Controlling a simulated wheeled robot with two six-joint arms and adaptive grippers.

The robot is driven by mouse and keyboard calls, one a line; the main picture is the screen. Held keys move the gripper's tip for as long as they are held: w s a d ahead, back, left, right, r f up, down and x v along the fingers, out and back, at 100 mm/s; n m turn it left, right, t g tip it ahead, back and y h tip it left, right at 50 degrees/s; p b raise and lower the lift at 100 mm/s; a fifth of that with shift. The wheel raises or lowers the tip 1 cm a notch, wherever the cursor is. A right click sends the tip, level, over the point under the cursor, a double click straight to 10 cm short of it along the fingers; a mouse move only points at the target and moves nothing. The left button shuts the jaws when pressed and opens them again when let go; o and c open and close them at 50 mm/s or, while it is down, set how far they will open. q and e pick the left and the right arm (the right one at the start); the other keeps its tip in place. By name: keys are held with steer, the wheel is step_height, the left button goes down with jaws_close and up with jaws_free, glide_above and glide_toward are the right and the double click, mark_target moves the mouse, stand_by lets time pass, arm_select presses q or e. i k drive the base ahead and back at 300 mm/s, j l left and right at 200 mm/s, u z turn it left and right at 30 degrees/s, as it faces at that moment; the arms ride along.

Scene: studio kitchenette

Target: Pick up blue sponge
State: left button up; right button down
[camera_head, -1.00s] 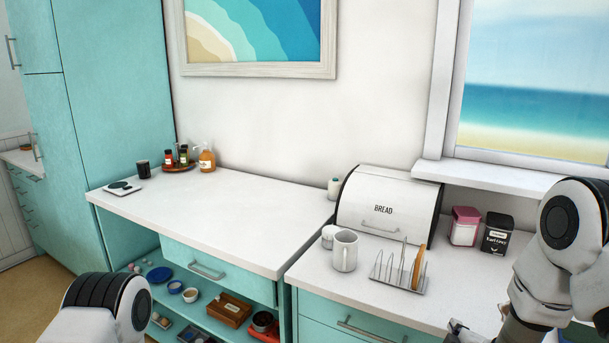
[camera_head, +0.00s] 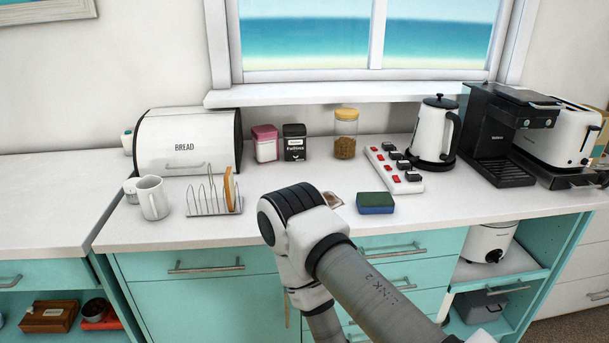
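The blue sponge (camera_head: 376,209) lies flat on the white countertop, right of centre in the head view. It is a small block with a green top layer and a blue lower body. It stands clear of other things, just in front of the white power strip. One of my arms reaches across the lower middle of the view, left of and below the sponge, in front of the drawers. Neither gripper can be made out in this view, and nothing of mine touches the sponge.
A white power strip with red switches (camera_head: 392,168) lies behind the sponge. A kettle (camera_head: 433,130) and black coffee machine (camera_head: 490,140) stand to the right. A toast rack (camera_head: 207,201), mug (camera_head: 152,197) and bread bin (camera_head: 186,141) stand left. Counter right of the sponge is clear.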

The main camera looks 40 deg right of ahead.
mark_target(367, 203)
steer(key=z, duration=1.55)
